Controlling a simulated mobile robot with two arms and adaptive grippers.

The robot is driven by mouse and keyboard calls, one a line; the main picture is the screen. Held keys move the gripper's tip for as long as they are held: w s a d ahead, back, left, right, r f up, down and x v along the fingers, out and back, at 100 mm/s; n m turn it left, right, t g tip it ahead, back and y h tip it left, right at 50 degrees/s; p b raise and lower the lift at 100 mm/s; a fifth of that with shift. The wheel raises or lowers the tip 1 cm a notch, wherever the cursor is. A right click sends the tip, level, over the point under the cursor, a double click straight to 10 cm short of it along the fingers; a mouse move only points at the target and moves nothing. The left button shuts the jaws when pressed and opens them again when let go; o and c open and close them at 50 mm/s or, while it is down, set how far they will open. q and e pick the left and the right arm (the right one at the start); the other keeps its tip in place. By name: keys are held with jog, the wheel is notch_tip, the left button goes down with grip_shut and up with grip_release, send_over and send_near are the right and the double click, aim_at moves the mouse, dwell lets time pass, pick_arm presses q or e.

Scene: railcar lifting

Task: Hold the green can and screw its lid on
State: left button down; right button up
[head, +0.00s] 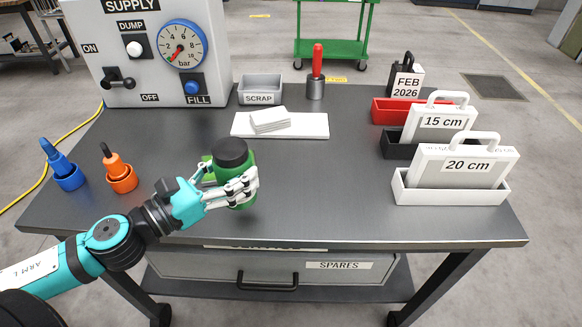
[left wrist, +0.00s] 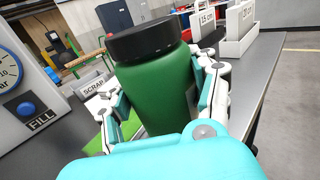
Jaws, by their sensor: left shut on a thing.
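The green can (head: 248,165) stands upright at the front middle of the grey table, on or beside a green patch (head: 203,173). Its black lid (head: 230,152) sits on top of the can; I cannot tell how tightly. My left gripper (head: 240,186) is shut around the can's body from the left and front. In the left wrist view the can (left wrist: 158,95) fills the space between the fingers, and the lid (left wrist: 145,40) shows above them, clear of the fingers. My right gripper is in neither view.
A blue cup (head: 69,180) and an orange cup (head: 122,183) stand left on the table (head: 330,190). The supply panel (head: 110,60) is behind them. A white plate (head: 310,125), a SCRAP bin (head: 260,95) and a red-handled tool (head: 317,65) stand behind the can. Gauge-block trays (head: 450,194) stand right. Centre right is clear.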

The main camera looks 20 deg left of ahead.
pick_arm(q)
jog(key=shift+x, duration=1)
jog(key=w+d+f+p, duration=0.1)
jog(key=w+d+p, duration=0.2)
jog(key=w+d, duration=0.3)
jog(key=shift+x, duration=0.8)
jog(key=shift+f, duration=1.8)
jog(key=shift+f, duration=0.15)
jog(key=shift+c, duration=1.7)
grip_release()
